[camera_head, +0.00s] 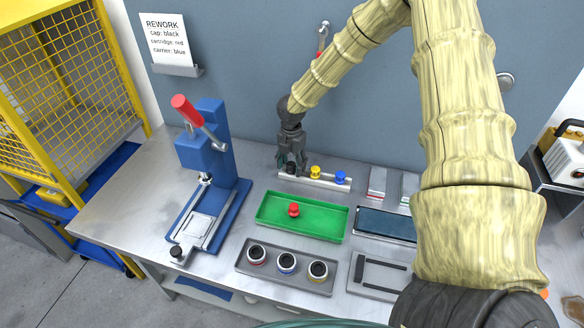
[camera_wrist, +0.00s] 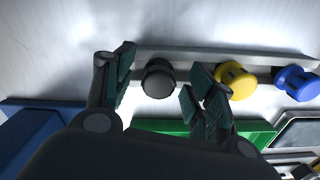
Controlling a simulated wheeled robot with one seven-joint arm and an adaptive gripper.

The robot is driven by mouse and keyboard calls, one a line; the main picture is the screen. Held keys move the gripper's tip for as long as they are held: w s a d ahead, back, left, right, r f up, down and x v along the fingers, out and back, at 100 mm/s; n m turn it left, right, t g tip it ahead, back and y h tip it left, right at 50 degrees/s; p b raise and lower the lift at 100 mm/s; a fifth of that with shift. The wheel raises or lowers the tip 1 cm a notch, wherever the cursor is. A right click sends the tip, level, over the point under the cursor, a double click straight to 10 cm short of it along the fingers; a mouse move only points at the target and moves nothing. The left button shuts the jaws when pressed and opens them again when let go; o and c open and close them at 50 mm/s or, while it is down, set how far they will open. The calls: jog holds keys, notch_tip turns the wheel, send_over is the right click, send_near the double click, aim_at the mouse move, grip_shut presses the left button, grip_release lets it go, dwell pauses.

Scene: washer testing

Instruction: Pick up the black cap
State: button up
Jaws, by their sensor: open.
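The black cap (camera_wrist: 158,79) sits at one end of a metal rack (camera_wrist: 212,57), beside a yellow cap (camera_wrist: 236,80) and a blue cap (camera_wrist: 297,83). In the head view the black cap (camera_head: 291,167) is partly hidden by my gripper (camera_head: 291,160). The yellow cap (camera_head: 315,172) and blue cap (camera_head: 340,177) stand to its right on the rack (camera_head: 328,184). My gripper (camera_wrist: 158,92) is open, with one finger on each side of the black cap in the wrist view. Gaps show between the cap and both fingers. Whether the fingertips are level with the cap is unclear.
A green tray (camera_head: 325,234) with a red cap (camera_head: 293,210) lies in front of the rack. A grey tray (camera_head: 241,266) holds 3 round parts. A blue press (camera_head: 212,150) stands to the left. A wall sign (camera_head: 165,38) reads "cap: black".

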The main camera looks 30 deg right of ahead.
jog(key=shift+w+f, duration=0.15)
jog(key=c, duration=0.5)
jog(key=shift+d, duration=0.1)
jog(key=c, duration=0.4)
jog(key=shift+c, duration=0.2)
